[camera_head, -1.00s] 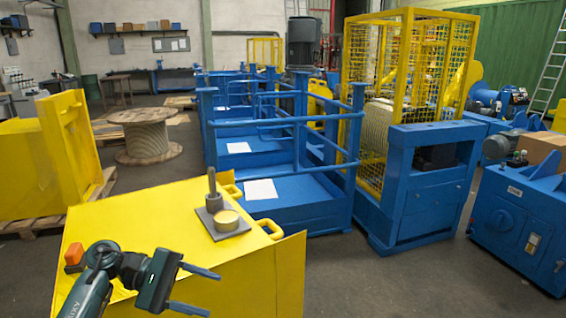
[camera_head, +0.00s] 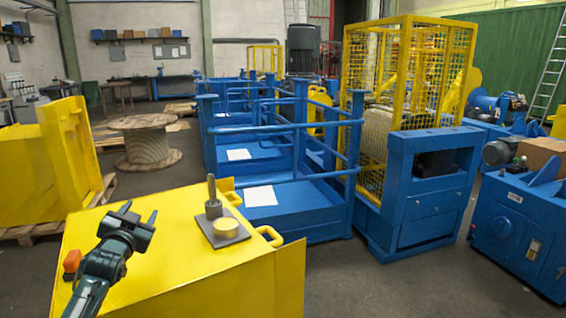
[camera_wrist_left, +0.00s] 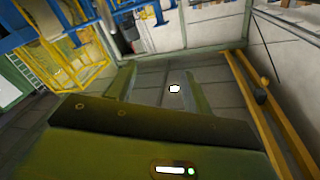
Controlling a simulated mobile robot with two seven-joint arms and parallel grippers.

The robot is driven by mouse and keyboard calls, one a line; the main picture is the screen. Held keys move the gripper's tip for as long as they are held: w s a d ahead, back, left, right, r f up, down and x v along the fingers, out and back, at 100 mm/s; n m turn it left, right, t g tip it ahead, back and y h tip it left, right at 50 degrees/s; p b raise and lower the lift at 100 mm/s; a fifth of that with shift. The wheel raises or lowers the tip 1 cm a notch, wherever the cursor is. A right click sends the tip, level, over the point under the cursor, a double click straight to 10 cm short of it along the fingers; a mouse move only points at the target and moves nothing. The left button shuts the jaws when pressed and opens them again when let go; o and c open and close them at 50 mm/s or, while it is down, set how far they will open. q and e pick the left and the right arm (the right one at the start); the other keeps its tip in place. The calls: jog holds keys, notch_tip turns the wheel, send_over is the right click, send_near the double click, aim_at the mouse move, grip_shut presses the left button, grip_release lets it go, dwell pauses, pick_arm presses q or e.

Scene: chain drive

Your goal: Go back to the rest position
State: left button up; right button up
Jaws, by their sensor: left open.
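My left gripper (camera_head: 140,211) is above the left part of the yellow table (camera_head: 160,255). Its jaws are apart, nothing is between them, and they point up and away. In the left wrist view the two fingers (camera_wrist_left: 158,88) stand apart with only floor behind them. My right gripper is not in view.
Blue railed platforms (camera_head: 295,205) stand behind the table, with a yellow mesh cage (camera_head: 380,100) to their right. A blue machine (camera_head: 515,230) stands at the far right. A wooden spool (camera_head: 147,145) and yellow equipment (camera_head: 30,175) are at the left. Grey floor is clear at the front right.

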pick_arm(q)
jog(key=s+d+f+g+h, duration=0.2)
jog(key=s+d+f, duration=0.4)
jog(key=f, duration=0.4)
jog(key=s+d+f+g+h, duration=0.15)
jog(key=s+d+f, duration=0.25)
jog(key=s+f, duration=0.5)
jog(key=s+d+f+g+h, duration=0.1)
jog(key=s+d+f, duration=0.3)
jog(key=s, duration=0.8)
jog(key=s+d+f+n+g+h, duration=0.1)
jog(key=s+d+f+g, duration=0.2)
jog(key=s, duration=0.9)
jog(key=d+f, duration=0.2)
jog(key=d, duration=0.2)
jog(key=shift+s, duration=0.35)
